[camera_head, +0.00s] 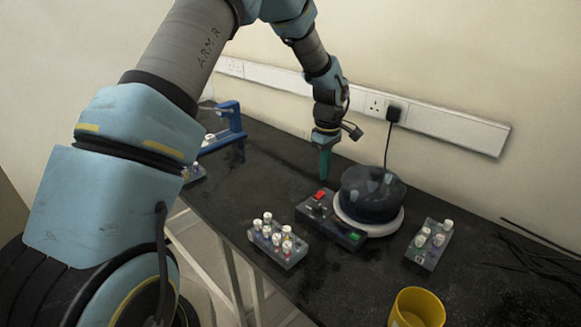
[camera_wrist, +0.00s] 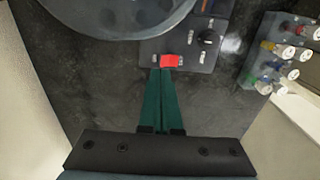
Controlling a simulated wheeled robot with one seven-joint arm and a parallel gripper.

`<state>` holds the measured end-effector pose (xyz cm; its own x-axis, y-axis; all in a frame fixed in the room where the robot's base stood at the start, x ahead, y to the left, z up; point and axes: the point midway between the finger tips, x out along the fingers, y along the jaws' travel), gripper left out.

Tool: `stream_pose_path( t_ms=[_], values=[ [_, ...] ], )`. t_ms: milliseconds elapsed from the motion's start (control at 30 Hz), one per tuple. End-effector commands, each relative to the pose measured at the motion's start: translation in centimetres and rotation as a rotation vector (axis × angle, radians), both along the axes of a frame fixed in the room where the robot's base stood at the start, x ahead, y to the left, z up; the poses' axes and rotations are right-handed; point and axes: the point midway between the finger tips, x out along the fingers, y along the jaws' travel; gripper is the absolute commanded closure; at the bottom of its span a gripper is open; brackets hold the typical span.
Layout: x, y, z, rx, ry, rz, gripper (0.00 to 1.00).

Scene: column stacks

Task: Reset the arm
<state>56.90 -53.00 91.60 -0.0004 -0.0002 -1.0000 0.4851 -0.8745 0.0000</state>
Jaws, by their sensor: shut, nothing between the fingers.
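My arm reaches over the black bench (camera_head: 285,158) in the head view. My gripper (camera_head: 324,180) points down above the bench, behind and left of a dark round-topped device (camera_head: 372,195) on a white base. Its green fingers are together and hold nothing. In the wrist view my gripper (camera_wrist: 166,72) shows its fingertips close in the picture to a red switch (camera_wrist: 170,61) on the device's control panel (camera_wrist: 150,48).
Racks of capped vials stand left (camera_head: 277,238) and right (camera_head: 429,243) of the device. A blue stand (camera_head: 231,120) is at the back left. A yellow cup (camera_head: 417,308) is at the front. Dark cables (camera_head: 530,250) lie at right. A wall socket strip (camera_head: 450,124) runs behind.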

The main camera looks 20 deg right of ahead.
Motion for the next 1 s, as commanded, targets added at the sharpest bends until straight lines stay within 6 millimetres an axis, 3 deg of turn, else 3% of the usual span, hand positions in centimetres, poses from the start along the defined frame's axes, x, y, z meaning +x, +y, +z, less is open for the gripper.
stream_pose_path(
  t_ms=[133,233,367,433,600,700,833,1000],
  values=[
    [0.3,0.9,0.5,0.0,-0.004,-0.011,1.0],
    [0.9,4.0,1.9,0.0,-0.015,-0.058,1.0],
    [1.3,11.4,4.9,-0.001,-0.038,-0.169,1.0],
    [0.8,16.1,6.5,0.0,-0.052,-0.239,1.0],
    [-2.6,26.4,9.4,0.007,-0.089,-0.395,1.0],
    [-5.4,31.0,10.4,0.013,-0.11,-0.474,1.0],
    [-8.7,34.8,10.9,0.02,-0.127,-0.549,1.0],
    [-10.8,36.6,11.0,0.025,-0.14,-0.597,1.0]
  ],
)
